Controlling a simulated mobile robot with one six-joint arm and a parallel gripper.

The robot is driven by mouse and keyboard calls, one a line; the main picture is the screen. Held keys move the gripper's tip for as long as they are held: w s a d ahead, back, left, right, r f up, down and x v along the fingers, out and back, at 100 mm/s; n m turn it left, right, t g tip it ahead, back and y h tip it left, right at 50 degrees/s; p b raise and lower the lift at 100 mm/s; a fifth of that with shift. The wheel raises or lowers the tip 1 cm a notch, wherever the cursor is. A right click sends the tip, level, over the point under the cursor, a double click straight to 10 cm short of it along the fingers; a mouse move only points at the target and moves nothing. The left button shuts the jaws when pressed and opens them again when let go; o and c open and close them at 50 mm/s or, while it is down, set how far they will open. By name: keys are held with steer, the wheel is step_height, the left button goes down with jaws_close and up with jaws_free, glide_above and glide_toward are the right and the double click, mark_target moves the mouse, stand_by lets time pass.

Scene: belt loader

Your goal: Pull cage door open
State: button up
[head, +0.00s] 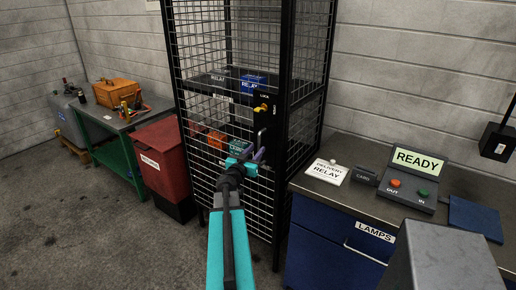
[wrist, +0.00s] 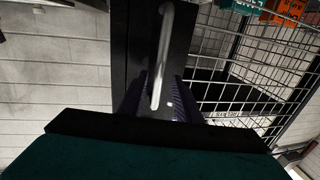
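The black wire cage (head: 285,60) stands at the back, and its mesh door (head: 207,150) looks closed. A pale bar handle (head: 261,137) is on the dark plate at the door's right edge, below the lock (head: 262,107) with a yellow piece on it. My gripper (head: 258,155) is at the handle's lower part. In the wrist view, my two ridged fingers (wrist: 157,98) are apart, one on each side of the handle (wrist: 162,55). Gaps show beside the bar, so the gripper looks open around it.
A red bin (head: 162,160) and a green bench (head: 118,150) with an orange toolbox stand left of the cage. A counter (head: 330,191) with a READY panel (head: 412,180) stands right. Relay boxes sit on the cage shelves. Floor at front left is clear.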

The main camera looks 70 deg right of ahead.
mark_target(259, 147)
steer(key=shift+s+d, duration=0.1)
steer(key=shift+d, duration=1.8)
jaws_close()
steer(key=shift+s+a, duration=0.1)
steer(key=shift+a, duration=0.15)
steer(key=shift+d, duration=0.1)
